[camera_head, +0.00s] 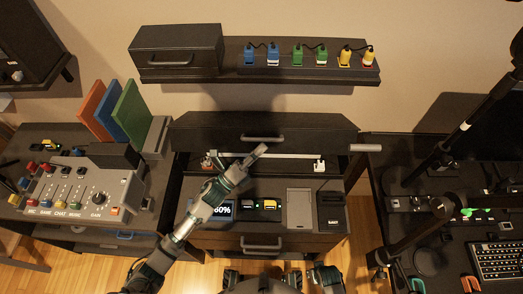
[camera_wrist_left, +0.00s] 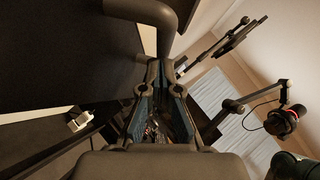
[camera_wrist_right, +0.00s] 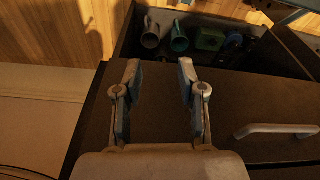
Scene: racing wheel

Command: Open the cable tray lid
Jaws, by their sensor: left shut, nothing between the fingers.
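A dark lid panel (camera_head: 310,128) with a grey bar handle (camera_head: 263,138) stands at the back of the middle desk. Below it a recess shows a pale strip and a white plug (camera_head: 319,164). My left gripper (camera_head: 262,149) is shut and empty, its tips just below and near the handle. In the left wrist view the handle (camera_wrist_left: 165,20) looms at the top, just beyond the fingertips (camera_wrist_left: 164,68); I cannot tell whether they touch. My right gripper (camera_wrist_right: 160,70) is open and empty over a dark surface with another handle (camera_wrist_right: 275,130).
A wall shelf above holds a dark box (camera_head: 175,50) and a row of coloured plugs (camera_head: 298,54). An audio mixer (camera_head: 80,185) stands left; a keyboard (camera_head: 497,259) lies right.

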